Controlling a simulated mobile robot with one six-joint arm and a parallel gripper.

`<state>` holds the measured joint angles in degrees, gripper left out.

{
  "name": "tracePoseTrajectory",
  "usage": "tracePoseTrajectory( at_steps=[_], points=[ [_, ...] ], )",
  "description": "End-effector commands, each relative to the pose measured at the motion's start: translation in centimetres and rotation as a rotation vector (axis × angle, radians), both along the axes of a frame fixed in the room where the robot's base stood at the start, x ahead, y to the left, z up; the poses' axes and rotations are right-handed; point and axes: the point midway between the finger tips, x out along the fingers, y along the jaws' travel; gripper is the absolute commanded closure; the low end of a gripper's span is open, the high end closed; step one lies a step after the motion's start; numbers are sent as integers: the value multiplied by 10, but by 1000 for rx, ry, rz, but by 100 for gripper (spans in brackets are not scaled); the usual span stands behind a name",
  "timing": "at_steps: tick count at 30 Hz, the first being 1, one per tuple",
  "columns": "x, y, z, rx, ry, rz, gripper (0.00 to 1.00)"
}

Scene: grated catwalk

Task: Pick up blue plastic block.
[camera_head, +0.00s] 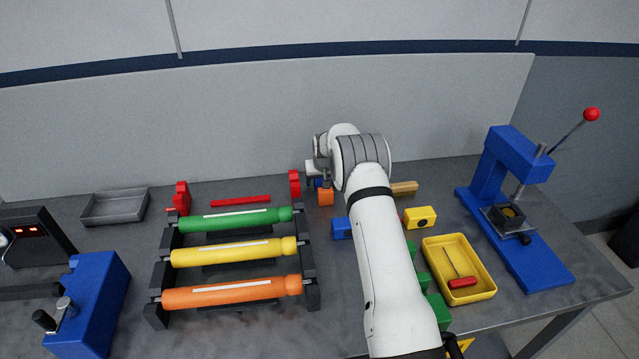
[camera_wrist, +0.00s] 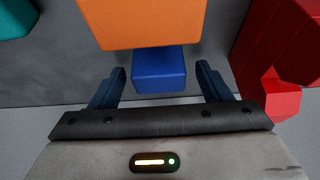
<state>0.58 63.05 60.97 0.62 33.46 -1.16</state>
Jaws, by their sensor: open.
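A small blue block (camera_wrist: 158,70) shows in the wrist view between the two dark fingers of my gripper (camera_wrist: 162,76). The fingers are open, with a gap on either side of the block. I cannot tell how deep it sits between them. An orange block (camera_wrist: 143,22) is right beside it and covers part of its upper edge in that view. In the head view my gripper (camera_head: 313,174) is near the back of the bench, above the orange block (camera_head: 325,197). Only a sliver of the blue block (camera_head: 318,183) shows there. Another blue block (camera_head: 341,228) lies nearer the front, partly behind my arm.
A red part (camera_wrist: 283,60) stands close on the right in the wrist view. A rack (camera_head: 311,262) with green, yellow and orange rollers lies to the left. A yellow block (camera_head: 420,217), a yellow tray (camera_head: 484,289) and a blue press (camera_head: 502,170) stand to the right.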

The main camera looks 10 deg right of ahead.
Motion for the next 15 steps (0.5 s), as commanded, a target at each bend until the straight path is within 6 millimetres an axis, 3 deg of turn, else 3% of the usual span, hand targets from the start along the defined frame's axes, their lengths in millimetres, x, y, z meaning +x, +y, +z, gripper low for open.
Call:
tracePoseTrajectory(
  at_steps=[2,15],
  points=[
    [0,0,0,0,0,0,31],
    [0,-1,0,-1,0,-1,67]
  ],
)
